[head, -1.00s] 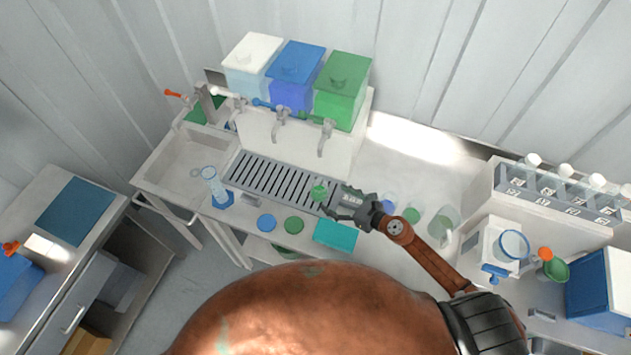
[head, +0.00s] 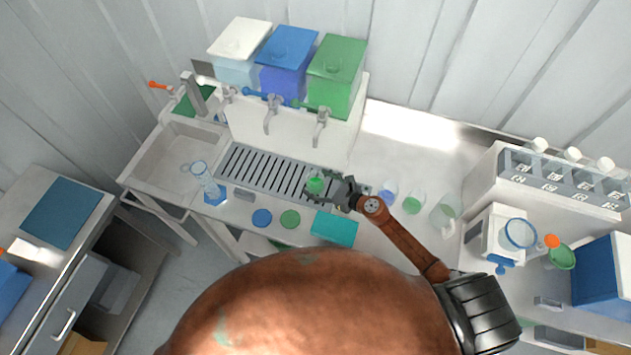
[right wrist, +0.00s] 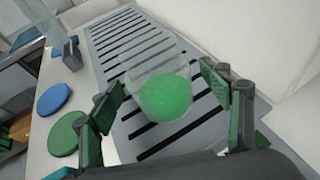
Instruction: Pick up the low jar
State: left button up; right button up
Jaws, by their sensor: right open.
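The low jar (head: 315,183) is a small clear vessel with green in it, standing on the slotted drain grate (head: 248,170) near its right end. In the right wrist view the jar (right wrist: 165,98) shows clear walls and a round green part, between the two fingers. My right gripper (head: 322,186) is open around the jar, coming from the right; in the right wrist view its fingers (right wrist: 165,100) stand apart on either side, with gaps to the jar. My left gripper is not in view.
Blue (head: 262,218) and green (head: 290,219) discs and a teal mat (head: 335,229) lie in front of the grate. A tall clear cylinder with a blue base (head: 213,190) stands left. Taps (head: 321,125) hang behind the grate. More vessels (head: 414,202) stand right.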

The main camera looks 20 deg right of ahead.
jog(key=shift+w+a+f, duration=0.2)
jog(key=shift+w+a, duration=0.1)
jog(key=shift+w, duration=0.15)
jog(key=shift+c, duration=0.6)
jog(key=c, duration=1.3)
jog(key=shift+r, duration=0.1)
